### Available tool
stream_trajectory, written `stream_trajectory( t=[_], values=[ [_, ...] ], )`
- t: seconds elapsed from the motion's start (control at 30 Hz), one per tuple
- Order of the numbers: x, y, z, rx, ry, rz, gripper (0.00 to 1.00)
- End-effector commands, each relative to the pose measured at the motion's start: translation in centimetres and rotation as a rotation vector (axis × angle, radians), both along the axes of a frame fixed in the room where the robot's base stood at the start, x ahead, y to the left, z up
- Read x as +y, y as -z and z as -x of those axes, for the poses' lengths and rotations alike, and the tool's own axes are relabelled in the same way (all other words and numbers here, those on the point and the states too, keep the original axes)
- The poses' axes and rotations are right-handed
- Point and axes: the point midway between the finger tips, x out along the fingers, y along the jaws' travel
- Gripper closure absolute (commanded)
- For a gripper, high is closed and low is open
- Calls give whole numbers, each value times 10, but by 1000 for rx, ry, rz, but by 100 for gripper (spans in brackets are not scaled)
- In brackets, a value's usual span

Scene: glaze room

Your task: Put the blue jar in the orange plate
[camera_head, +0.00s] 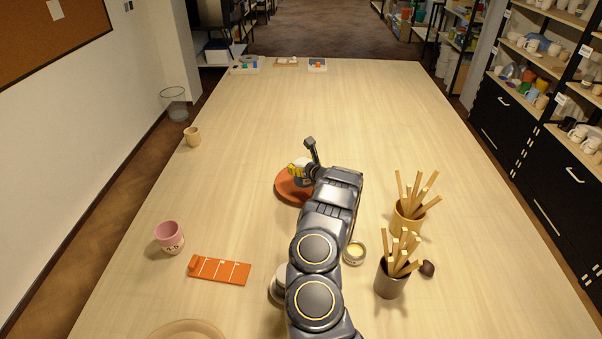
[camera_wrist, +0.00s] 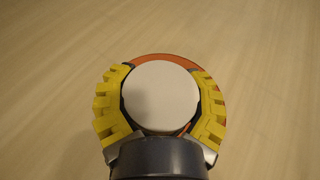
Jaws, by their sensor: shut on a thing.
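The orange plate (camera_head: 284,190) lies near the middle of the table, partly hidden behind my arm. My gripper (camera_head: 298,168) is over it, its yellow fingers shut on the jar (camera_head: 302,180), of which only a small white and blue part shows. In the wrist view the jar's round white top (camera_wrist: 160,95) sits upright between the two curved yellow fingers of my gripper (camera_wrist: 160,76). The plate's orange rim (camera_wrist: 165,56) shows behind and below the jar. I cannot tell whether the jar's base touches the plate.
A yellow cup (camera_head: 404,222) and a dark cup (camera_head: 389,284), both with wooden sticks, stand right of my arm. A small open jar (camera_head: 354,253) is beside them. A pink cup (camera_head: 170,238) and an orange strip (camera_head: 219,270) are left. The table beyond the plate is mostly clear.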

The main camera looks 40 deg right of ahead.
Motion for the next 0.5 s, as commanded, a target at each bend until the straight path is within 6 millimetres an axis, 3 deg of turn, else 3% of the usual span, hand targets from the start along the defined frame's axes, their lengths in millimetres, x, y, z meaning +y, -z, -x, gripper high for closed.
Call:
stream_trajectory(
  t=[0.2,0.5],
  values=[
    [1,30,1,4,0,-2,77],
    [0,31,0,1,0,0,77]
  ],
)
